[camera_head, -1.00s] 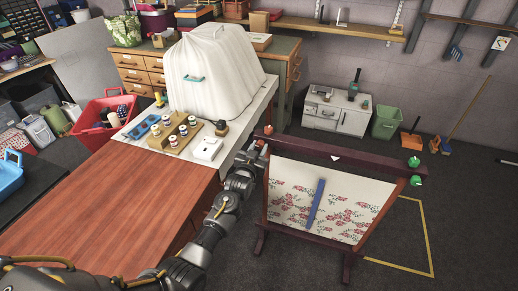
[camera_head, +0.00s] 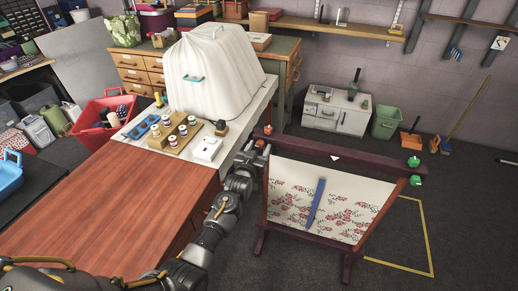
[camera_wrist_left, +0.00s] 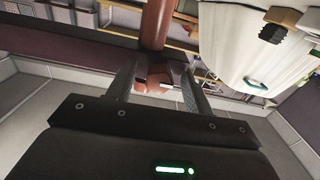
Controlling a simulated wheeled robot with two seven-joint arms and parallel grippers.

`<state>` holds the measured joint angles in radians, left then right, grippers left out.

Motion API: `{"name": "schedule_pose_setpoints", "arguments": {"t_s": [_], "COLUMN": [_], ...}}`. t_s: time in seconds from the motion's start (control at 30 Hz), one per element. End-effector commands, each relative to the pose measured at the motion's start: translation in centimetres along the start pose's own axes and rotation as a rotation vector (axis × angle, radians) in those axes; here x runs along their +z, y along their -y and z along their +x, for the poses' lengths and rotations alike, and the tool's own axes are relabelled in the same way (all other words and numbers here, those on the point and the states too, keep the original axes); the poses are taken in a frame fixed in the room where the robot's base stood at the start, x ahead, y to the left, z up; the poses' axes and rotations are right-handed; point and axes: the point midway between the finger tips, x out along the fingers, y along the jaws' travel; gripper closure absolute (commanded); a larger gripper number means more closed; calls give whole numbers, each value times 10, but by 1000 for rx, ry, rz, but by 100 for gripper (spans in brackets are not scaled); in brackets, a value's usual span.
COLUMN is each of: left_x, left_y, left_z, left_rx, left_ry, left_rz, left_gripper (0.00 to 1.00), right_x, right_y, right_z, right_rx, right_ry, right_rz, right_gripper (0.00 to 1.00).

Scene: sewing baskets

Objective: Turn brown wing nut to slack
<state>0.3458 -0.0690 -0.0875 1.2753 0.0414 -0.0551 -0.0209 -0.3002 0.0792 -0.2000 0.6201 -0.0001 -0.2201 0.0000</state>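A floral cloth (camera_head: 290,190) hangs in a dark red wooden frame (camera_head: 340,160) standing on the floor, with a blue strip (camera_head: 316,203) on the cloth. My left gripper (camera_head: 260,150) is at the frame's upper left corner. In the left wrist view, the brown wing nut (camera_wrist_left: 153,78) lies between the fingertips of my left gripper (camera_wrist_left: 160,75), near a red-brown bar (camera_wrist_left: 157,25). The fingers stand apart on either side of it; whether both touch it is unclear. In the head view, the gripper hides the nut. My right gripper is not in view.
A red knob (camera_head: 268,130) sits on the frame's top left, and green knobs (camera_head: 415,171) sit at its right end. A wooden table (camera_head: 120,210) and a white-topped bench (camera_head: 235,150) with spools stand to the left. The floor right of the frame is mostly clear.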

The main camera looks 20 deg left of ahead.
Motion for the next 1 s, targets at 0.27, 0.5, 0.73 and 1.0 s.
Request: {"name": "schedule_pose_setpoints", "arguments": {"t_s": [0.27, 0.5, 0.73, 1.0], "left_x": [0, 1, 2, 0], "left_y": [0, 0, 0, 0], "left_z": [-1, -28, -74, -105], "left_rx": [0, -1, 0, 0], "left_ry": [-1, -1, 0, -1], "left_rz": [1, 1, 1, 1], "left_gripper": [48, 48, 48, 48], "right_x": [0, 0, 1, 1], "right_y": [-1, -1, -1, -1], "right_z": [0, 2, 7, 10], "right_rx": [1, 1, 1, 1], "right_ry": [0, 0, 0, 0], "right_rz": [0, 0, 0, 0], "right_gripper": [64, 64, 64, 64]}}
